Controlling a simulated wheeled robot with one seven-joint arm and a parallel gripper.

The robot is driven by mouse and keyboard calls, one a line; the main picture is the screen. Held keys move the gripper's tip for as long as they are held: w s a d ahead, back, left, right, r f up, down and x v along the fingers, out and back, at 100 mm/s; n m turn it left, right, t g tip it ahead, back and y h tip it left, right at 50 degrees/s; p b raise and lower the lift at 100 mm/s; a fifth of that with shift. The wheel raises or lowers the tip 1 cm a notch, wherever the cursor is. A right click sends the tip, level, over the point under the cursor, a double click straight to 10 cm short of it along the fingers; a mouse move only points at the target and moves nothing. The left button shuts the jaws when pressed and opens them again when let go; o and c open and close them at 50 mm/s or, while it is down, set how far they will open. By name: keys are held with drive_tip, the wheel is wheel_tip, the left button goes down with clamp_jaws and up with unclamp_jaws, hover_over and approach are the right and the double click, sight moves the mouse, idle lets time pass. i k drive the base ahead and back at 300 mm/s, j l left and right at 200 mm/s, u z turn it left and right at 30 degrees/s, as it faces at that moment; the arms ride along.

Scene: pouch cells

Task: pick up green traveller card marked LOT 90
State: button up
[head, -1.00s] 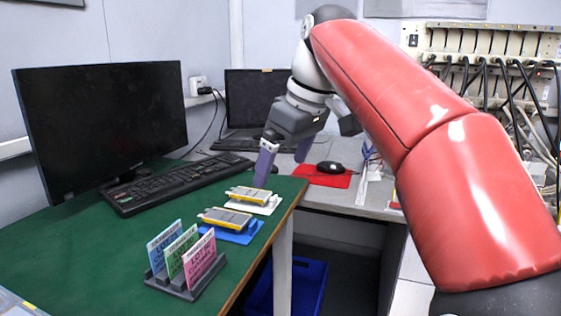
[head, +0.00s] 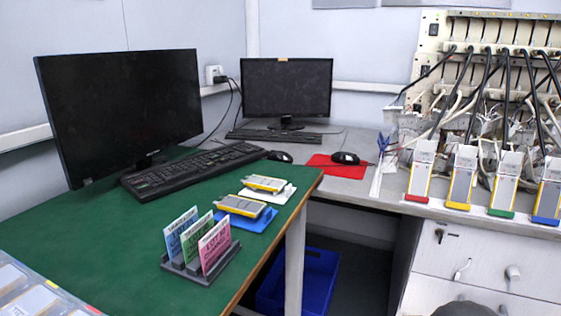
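The green traveller card (head: 196,231) stands upright in a dark grey slotted holder (head: 207,276) on the green table. It is the middle one of three cards. A blue card (head: 180,226) stands to its left and a pink card (head: 215,247) to its right, which partly covers it. The print on the green card is too small to read surely. My gripper is not in view; a small dark rounded shape at the bottom right edge may be part of my arm.
Yellow-edged cells lie on a blue tray (head: 259,221) and a white tray (head: 283,194) behind the holder. A keyboard (head: 190,171) and monitor (head: 122,115) stand farther back. A clear-topped case (head: 38,298) is at the front left. Bare table (head: 107,233) lies left of the holder.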

sight(191, 238)
drive_tip(key=u, duration=1.2)
drive_tip(key=i+u, duration=0.1)
